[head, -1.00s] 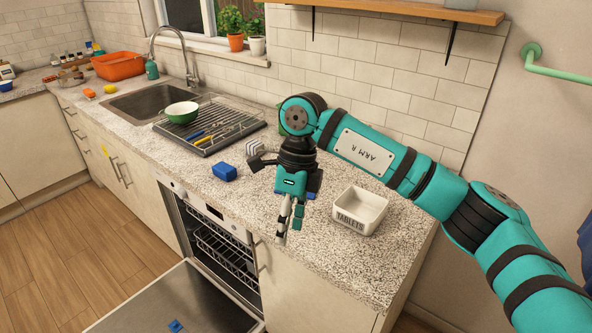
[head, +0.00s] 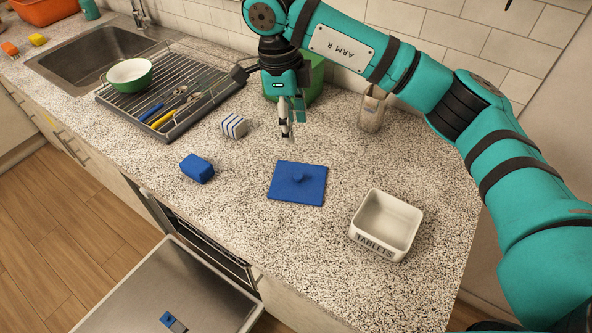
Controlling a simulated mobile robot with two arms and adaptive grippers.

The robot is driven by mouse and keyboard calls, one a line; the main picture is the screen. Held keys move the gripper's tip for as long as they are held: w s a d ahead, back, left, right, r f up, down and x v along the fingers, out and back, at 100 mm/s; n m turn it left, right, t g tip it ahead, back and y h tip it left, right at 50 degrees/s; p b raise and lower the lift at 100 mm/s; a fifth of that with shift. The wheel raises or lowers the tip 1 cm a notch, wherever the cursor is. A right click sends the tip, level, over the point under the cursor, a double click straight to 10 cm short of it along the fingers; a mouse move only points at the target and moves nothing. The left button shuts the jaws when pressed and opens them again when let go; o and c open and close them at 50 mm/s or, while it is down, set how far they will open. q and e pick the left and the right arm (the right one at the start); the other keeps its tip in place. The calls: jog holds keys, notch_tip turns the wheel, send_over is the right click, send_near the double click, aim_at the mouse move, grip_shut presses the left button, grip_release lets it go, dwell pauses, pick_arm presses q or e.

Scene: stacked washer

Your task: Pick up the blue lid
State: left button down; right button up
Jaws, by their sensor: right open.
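The blue lid (head: 290,190) is a flat square with a small knob on top. It lies on the speckled counter, left of the white box marked TABLETS (head: 386,224). My right gripper (head: 287,132) is above the counter on the far side of the lid, pointing down. It is apart from the lid, open, with nothing between its fingers. My left gripper is not in view.
A blue block (head: 197,168) and a striped block (head: 234,126) lie left of the lid. A dish rack (head: 215,101) with a green bowl (head: 128,74) stands farther left. A green container (head: 312,82) is behind my right gripper. The open dishwasher door (head: 150,290) is below the counter.

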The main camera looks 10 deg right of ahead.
notch_tip(320, 180, down, 4)
jog(key=s+r+p, duration=0.1)
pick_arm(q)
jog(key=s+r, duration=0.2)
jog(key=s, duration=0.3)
pick_arm(e)
jog(key=p, duration=0.2)
send_over(298, 175)
notch_tip(298, 175, down, 7)
jog(key=shift+w+a+r, duration=0.1)
jog(key=shift+r, duration=0.1)
jog(key=shift+f, duration=0.25)
notch_tip(298, 175, down, 4)
jog(key=shift+r+p, duration=0.15)
jog(key=shift+p, duration=1)
jog(key=shift+f, duration=0.5)
jog(key=c, duration=0.4)
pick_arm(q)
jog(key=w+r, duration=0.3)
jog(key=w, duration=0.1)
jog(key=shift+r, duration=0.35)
pick_arm(e)
grip_shut()
